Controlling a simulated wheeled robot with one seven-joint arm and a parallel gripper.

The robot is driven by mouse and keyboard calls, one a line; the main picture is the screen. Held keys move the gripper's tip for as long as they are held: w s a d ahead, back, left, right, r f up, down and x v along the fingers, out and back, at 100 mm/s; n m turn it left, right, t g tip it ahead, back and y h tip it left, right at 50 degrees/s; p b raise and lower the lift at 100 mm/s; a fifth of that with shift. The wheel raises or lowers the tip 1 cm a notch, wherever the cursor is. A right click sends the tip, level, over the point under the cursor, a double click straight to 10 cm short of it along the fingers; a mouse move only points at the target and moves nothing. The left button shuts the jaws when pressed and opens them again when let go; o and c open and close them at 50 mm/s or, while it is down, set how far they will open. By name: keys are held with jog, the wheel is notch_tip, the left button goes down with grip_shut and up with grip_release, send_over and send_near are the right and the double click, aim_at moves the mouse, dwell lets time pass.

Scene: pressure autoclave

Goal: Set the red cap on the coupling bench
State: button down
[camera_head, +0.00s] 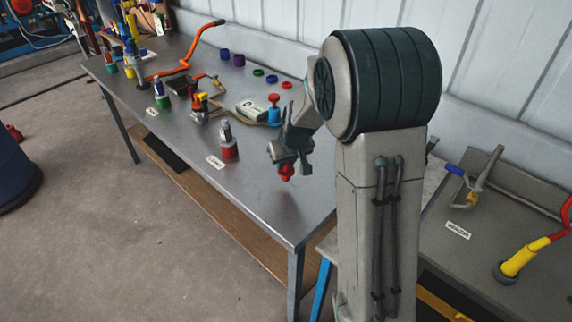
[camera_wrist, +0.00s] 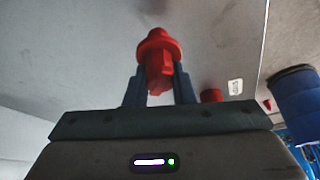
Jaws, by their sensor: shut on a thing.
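The red cap (camera_head: 286,172) is held by my gripper (camera_head: 284,158) above the right end of the long grey metal bench (camera_head: 260,195), which appears to be the coupling bench. The wrist view also shows the red cap (camera_wrist: 158,48), a flanged piece with a narrower body, pinched between the two fingers of my gripper (camera_wrist: 159,78). The bench surface shows beyond it. I cannot tell for sure whether the cap touches the bench.
A fitting with a red base (camera_head: 229,150) stands left of my gripper, by a white label (camera_head: 215,162). A blue piece with a red top (camera_head: 274,112) stands behind. Several fittings and tools fill the bench's far part. A second bench (camera_head: 510,210) is at right.

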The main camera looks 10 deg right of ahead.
jog(key=shift+f, duration=1.05)
jog(key=shift+f, duration=0.15)
jog(key=c, duration=1.2)
grip_release()
jog(key=shift+c, duration=0.2)
jog(key=shift+r, duration=0.5)
jog(key=a+v, duration=0.1)
jog(key=v, duration=1)
jog(key=s+r+m+g, duration=0.1)
jog(key=s+m, duration=0.1)
jog(key=s, duration=2.1)
jog(key=shift+s+d+r+g+h, duration=0.2)
jog(key=shift+s+d+g+h, duration=0.1)
jog(key=shift+s+h, duration=0.1)
